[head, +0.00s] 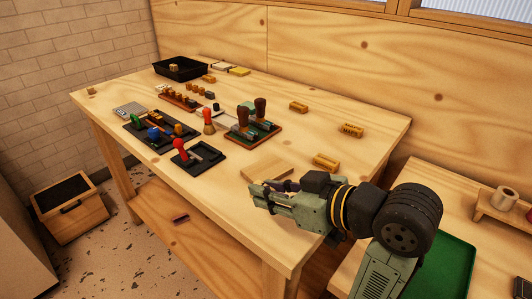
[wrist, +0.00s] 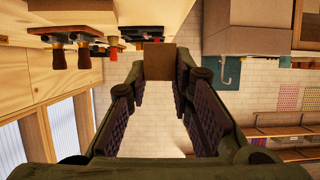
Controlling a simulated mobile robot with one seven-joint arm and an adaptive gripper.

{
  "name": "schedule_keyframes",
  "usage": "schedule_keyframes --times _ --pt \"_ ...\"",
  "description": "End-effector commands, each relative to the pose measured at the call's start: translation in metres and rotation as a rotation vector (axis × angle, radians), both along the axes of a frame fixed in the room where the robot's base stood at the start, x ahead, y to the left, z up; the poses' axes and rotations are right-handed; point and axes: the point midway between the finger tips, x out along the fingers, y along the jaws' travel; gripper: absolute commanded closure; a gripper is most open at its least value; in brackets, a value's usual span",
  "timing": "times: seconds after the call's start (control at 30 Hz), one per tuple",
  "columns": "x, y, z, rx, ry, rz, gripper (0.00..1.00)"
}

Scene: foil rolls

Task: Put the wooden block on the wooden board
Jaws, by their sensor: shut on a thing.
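My gripper (head: 262,190) is over the front right part of the table in the head view. In the wrist view its two fingers (wrist: 158,75) are shut on a small brown wooden block (wrist: 158,61), held at the fingertips. In the head view I cannot make out the block apart from the fingers. A flat, pale wooden board (head: 267,172) lies on the table just behind my gripper, which hides part of its near side. I cannot tell the height of the block above the table.
Black fixtures with a red-handled lever (head: 182,150) stand left of the board, and a stand with brown-handled tools (head: 252,121) stands behind. Several orange-yellow blocks, one near the board (head: 325,161), lie to the right. A black tray (head: 180,69) is at the far left.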

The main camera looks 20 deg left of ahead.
Motion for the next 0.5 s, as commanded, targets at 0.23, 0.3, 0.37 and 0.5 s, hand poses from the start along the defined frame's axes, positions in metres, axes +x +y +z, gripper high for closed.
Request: schedule_keyframes --times 0.23,0.3,0.37,0.5 --pt "0.017 0.006 0.006 0.004 0.009 -0.001 0.99" --pt "0.021 0.007 0.004 0.002 0.007 0.000 0.99" --pt "0.030 0.010 -0.004 -0.001 0.003 0.002 0.99" --pt "0.057 0.019 -0.008 -0.002 0.001 0.002 0.99"
